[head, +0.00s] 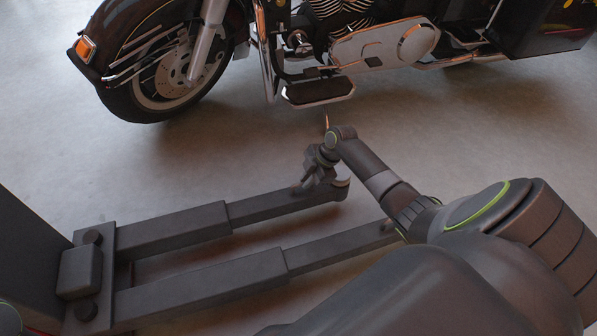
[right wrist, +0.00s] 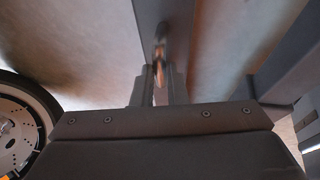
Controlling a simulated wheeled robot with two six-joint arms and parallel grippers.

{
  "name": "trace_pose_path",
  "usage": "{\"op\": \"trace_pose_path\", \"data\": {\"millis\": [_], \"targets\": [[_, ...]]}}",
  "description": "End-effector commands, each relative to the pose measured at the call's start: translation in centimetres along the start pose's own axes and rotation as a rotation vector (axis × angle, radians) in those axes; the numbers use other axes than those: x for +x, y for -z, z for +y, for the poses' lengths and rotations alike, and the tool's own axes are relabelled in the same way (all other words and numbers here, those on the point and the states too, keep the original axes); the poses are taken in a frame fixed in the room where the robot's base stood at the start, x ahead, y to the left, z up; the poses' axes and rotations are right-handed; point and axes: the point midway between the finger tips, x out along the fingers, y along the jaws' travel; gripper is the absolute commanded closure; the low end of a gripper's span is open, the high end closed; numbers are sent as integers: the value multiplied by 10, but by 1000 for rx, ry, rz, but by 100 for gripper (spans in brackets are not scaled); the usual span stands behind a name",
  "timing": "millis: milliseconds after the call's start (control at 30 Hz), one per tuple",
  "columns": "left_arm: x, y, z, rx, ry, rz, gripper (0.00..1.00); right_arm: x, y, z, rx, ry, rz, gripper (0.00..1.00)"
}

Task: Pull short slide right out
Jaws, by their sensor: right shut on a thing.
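Two dark telescoping slides reach right from the lift base. The far slide's thin inner section (head: 270,206) sticks out of its thicker sleeve (head: 180,233) and ends in a rounded pad (head: 342,188). My right gripper (head: 311,180) is at this section's outer end, shut on a small upright handle. In the right wrist view the handle (right wrist: 159,60) shows coppery between the fingers (right wrist: 160,92), above the slide (right wrist: 165,20); its lower part is hidden. The near slide's inner section (head: 335,250) is also out, its tip partly behind my right arm. My left gripper is not in view.
A motorcycle (head: 330,50) stands across the back, its front wheel (head: 160,80) at the left. Its footboard (head: 318,93) hangs beyond my right gripper. The lift's base (head: 95,270) is at the lower left. Bare concrete floor lies between slides and motorcycle.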

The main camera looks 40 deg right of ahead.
Motion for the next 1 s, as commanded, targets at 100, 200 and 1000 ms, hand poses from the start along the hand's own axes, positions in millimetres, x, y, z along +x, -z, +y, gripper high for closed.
{"op": "trace_pose_path", "data": {"millis": [100,200,1000], "targets": [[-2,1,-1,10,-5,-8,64,-3,-9,-2,2,5,-6,100],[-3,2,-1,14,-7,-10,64,-4,-12,-2,2,5,-6,100],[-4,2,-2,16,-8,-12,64,-4,-12,0,1,1,-3,66]]}}
